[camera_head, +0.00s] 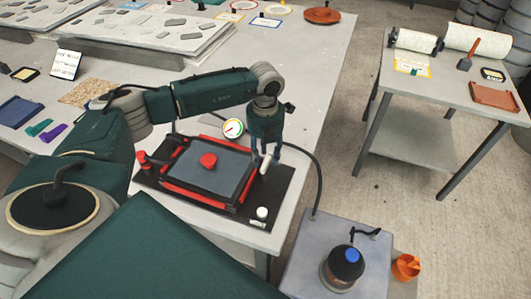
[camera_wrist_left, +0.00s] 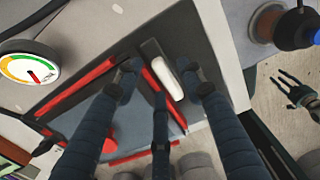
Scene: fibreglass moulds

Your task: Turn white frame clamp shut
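The white frame clamp is a rounded white bar (camera_wrist_left: 167,78) at the near-right edge of a dark base with red rails (camera_head: 185,190). In the head view the bar (camera_head: 266,164) shows at my left gripper's fingertips (camera_head: 263,155). In the left wrist view my left gripper (camera_wrist_left: 160,78) is open, with fingers on both sides of the bar and gaps beside it. Whether any finger touches it, I cannot tell. A grey panel with a red knob (camera_head: 208,160) lies in the red frame. My right gripper (camera_wrist_left: 295,90) shows at the right edge of the left wrist view, its fingers spread.
A dial gauge (camera_head: 233,128) stands behind the frame. A white knob (camera_head: 262,212) sits at the base's front corner. A black hose runs to a grey box (camera_head: 310,250) bearing a black, blue-capped vessel (camera_head: 345,265). An orange cup (camera_head: 405,267) stands beside it.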

